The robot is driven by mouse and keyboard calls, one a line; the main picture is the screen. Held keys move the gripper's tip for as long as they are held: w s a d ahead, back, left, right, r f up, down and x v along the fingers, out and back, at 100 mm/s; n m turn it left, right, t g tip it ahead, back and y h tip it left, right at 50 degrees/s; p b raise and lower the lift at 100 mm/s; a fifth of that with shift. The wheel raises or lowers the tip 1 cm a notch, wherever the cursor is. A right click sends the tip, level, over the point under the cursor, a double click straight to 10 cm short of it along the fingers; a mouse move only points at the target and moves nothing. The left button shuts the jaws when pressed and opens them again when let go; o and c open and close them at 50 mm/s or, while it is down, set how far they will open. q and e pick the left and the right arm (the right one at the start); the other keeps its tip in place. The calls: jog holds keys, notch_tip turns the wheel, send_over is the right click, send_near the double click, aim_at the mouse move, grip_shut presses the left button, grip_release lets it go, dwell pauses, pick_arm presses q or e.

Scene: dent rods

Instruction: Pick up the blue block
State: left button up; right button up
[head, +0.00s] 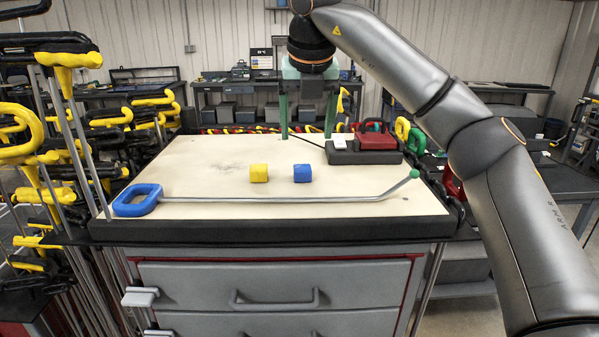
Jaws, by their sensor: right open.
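The blue block (302,173) rests on the light tabletop (215,165), near its middle. A yellow block (259,173) sits a little to its left, with a gap between them. My right gripper (306,136) points down with its two green fingers spread wide apart. Nothing is between the fingers. In the picture the fingertips appear above and behind the blue block, near the table's far edge, and do not touch the block. My left gripper is not in view.
A metal rod with a blue handle (137,200) and a green tip lies across the table in front of both blocks. A dark charger-like unit with a red case (377,137) stands at the back right. Racks of yellow-handled rods (75,60) crowd the left side.

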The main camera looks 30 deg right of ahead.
aim_at(302, 167)
jog(key=x, duration=0.4)
jog(key=shift+f+b, duration=0.15)
jog(key=shift+b, duration=0.15)
jog(key=shift+a+p+x, duration=0.1)
jog(key=shift+p+x, duration=0.2)
jog(key=shift+x, duration=1.05)
jog(key=shift+a+p+x, duration=0.15)
jog(key=shift+p+x, duration=0.1)
jog(key=shift+x, duration=1.1)
grip_shut()
